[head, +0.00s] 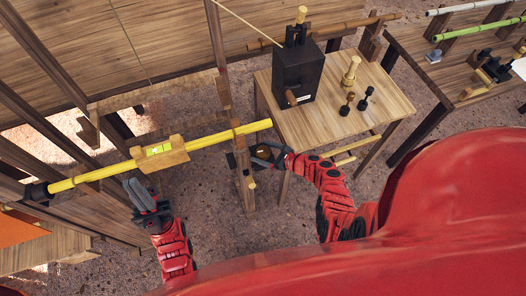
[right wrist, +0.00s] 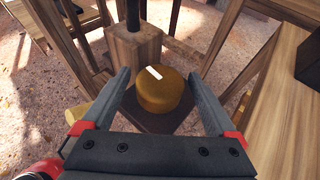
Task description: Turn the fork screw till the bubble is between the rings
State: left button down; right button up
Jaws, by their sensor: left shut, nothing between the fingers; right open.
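A yellow roller (head: 215,139) runs across the head view, with a wooden level (head: 172,154) on it. The fork screw's round brown knob (right wrist: 160,93), with a white mark on top, sits on a dark plate (right wrist: 155,122) in the right wrist view. My right gripper (right wrist: 163,85) is open, with a finger on either side of the knob; contact cannot be told. My left gripper (head: 140,188) is shut and empty, below the roller near the level.
A wooden table (head: 375,113) at the right of the stand holds a dark box (head: 298,73) and several small pegs. Another table (head: 445,75) with parts stands further right. Wooden posts (right wrist: 235,40) rise close around the right gripper.

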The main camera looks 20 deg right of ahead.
jog(key=c, duration=1.4)
jog(key=shift+o, duration=0.2)
jog(key=shift+w, duration=0.1)
